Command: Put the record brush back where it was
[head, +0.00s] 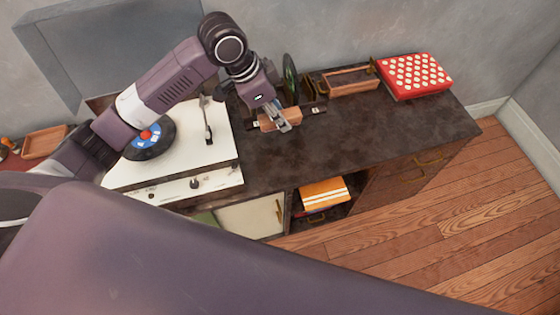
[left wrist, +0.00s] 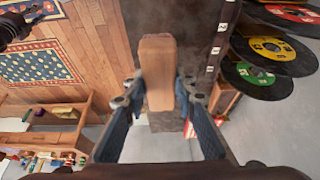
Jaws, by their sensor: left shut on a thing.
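The record brush, a light wooden block (head: 266,123), is at the back of the dark cabinet top, right of the turntable. It also shows in the left wrist view (left wrist: 157,65), held upright in the picture between the two fingers. My left gripper (head: 281,123) reaches down over it and is shut on it. The fingers partly hide the brush in the head view, and I cannot tell whether it touches the surface below.
The white turntable (head: 220,153) with a black record (head: 150,146) stands to the left. Records stand upright close behind the gripper, with a red-labelled one (left wrist: 291,14). A wooden tray (head: 352,86) and red dotted box (head: 415,75) are farther right. The cabinet's front top (head: 350,140) is clear.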

